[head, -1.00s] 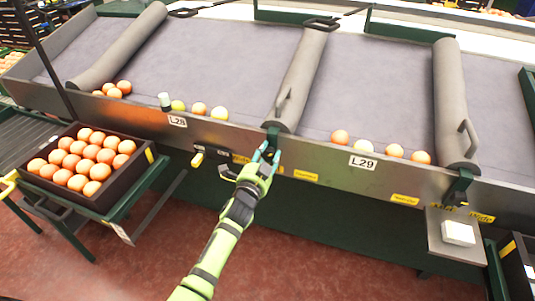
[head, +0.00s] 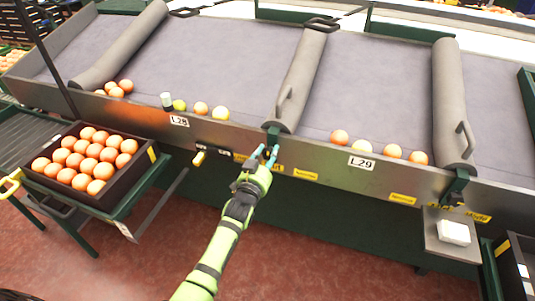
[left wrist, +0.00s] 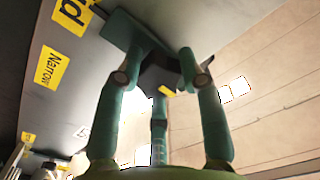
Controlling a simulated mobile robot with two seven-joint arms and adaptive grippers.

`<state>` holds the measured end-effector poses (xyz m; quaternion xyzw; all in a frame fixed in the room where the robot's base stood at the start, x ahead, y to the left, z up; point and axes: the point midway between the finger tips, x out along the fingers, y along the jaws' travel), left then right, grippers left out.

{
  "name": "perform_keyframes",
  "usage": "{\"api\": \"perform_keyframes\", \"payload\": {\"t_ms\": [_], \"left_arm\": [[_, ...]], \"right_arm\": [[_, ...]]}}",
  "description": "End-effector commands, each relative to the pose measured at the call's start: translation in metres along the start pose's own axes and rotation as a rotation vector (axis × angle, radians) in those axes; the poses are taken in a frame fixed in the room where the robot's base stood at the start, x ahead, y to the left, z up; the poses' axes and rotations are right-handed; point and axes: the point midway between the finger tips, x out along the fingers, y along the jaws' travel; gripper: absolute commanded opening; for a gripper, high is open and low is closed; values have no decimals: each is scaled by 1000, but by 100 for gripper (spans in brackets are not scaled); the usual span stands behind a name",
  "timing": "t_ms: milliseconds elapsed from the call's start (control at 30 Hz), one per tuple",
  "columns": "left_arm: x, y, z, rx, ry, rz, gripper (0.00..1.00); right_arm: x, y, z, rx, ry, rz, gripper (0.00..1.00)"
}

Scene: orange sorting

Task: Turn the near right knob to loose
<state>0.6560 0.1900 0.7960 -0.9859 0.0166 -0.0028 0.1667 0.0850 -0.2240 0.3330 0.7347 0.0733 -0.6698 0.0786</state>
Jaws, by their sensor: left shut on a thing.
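My left gripper (head: 265,156) is at the front rail, below the near end of the middle grey divider (head: 300,82). In the left wrist view its teal fingers (left wrist: 163,85) are shut around a dark knob (left wrist: 158,76) with a yellow mark. The knob sits under a green bracket (head: 273,134), and the fingers mostly hide it in the head view. Another dark knob (head: 453,199) is under the right divider (head: 452,105), with no gripper at it. Yellow labels stand along the rail; one reads Narrow (left wrist: 50,68). My right gripper is not in view.
A dark crate of oranges (head: 115,194) stands on a green stand at the left. Several oranges lie along the conveyor's front edge, by plates L28 (head: 179,121) and L29 (head: 361,162). A white block (head: 453,232) rests on a small shelf at the right. The floor in front is clear.

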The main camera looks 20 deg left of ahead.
Motion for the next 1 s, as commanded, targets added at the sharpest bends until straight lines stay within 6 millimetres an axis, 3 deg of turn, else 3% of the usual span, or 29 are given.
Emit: {"api": "perform_keyframes", "payload": {"t_ms": [600, 633, 667, 1000], "left_arm": [[0, 2, 0, -41, 1, 2, 6], [0, 2, 0, -41, 1, 2, 51], [0, 1, 0, -40, 1, 2, 63], [0, 0, 0, -37, 0, 1, 64]], "right_arm": [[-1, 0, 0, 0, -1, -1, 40], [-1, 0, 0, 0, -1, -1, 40], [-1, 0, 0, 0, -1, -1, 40], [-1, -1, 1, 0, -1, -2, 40]]}}
